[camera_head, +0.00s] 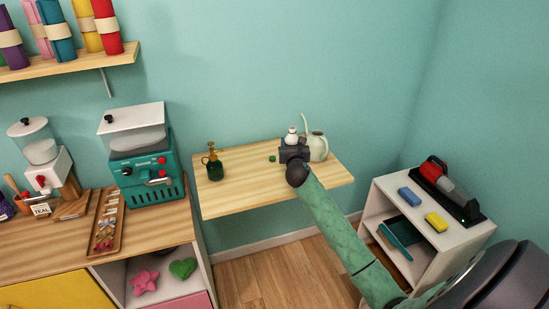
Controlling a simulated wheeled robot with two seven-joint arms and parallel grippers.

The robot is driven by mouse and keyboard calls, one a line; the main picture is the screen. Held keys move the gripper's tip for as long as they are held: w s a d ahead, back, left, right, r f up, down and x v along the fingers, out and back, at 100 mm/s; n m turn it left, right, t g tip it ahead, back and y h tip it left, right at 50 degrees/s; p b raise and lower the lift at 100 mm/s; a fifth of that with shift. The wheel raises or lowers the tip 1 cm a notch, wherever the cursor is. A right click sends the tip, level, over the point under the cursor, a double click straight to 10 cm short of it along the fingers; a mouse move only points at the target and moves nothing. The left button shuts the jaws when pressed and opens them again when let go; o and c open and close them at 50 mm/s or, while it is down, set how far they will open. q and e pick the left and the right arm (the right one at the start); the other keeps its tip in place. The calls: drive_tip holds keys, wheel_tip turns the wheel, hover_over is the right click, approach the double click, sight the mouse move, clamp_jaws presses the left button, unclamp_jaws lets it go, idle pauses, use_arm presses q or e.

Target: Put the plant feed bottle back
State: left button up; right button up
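A small white bottle (291,135), which looks like the plant feed bottle, shows its upper part just behind my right gripper (293,152) at the wooden wall shelf (240,195). My gripper's dark body hides the bottle's lower part. The fingers are not clearly visible, so I cannot tell whether they are closed on the bottle or only beside it. A small green round item (272,158) lies on the shelf just left of the gripper. My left gripper is not in view.
A pale watering can (319,147) stands close to the right of the gripper. A dark green spray bottle (213,163) stands at the shelf's left. The shelf between is mostly clear. A white cabinet (385,195) with sponges and a hand vacuum (450,190) is at right.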

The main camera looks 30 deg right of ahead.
drive_tip(key=shift+w+a+f+p, duration=0.4)
drive_tip(key=shift+w+a+f, duration=0.4)
drive_tip(key=shift+f, duration=0.35)
drive_tip(key=shift+w+a+f+p, duration=0.4)
drive_tip(key=shift+w+a+f, duration=0.35)
drive_tip(key=shift+f, duration=0.4)
drive_tip(key=shift+w+a+f+p, duration=0.4)
drive_tip(key=shift+w+a+f, duration=0.25)
drive_tip(key=shift+w+f, duration=0.4)
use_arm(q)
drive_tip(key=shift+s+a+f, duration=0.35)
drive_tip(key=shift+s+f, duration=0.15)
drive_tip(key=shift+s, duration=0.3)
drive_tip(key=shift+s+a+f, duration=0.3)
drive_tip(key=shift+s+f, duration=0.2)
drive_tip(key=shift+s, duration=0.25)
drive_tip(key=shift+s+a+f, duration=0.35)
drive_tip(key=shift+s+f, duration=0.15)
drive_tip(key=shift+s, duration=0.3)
use_arm(e)
drive_tip(key=shift+s+f, duration=0.2)
drive_tip(key=shift+f, duration=0.4)
drive_tip(key=shift+f, duration=0.1)
drive_tip(key=o, duration=1.1)
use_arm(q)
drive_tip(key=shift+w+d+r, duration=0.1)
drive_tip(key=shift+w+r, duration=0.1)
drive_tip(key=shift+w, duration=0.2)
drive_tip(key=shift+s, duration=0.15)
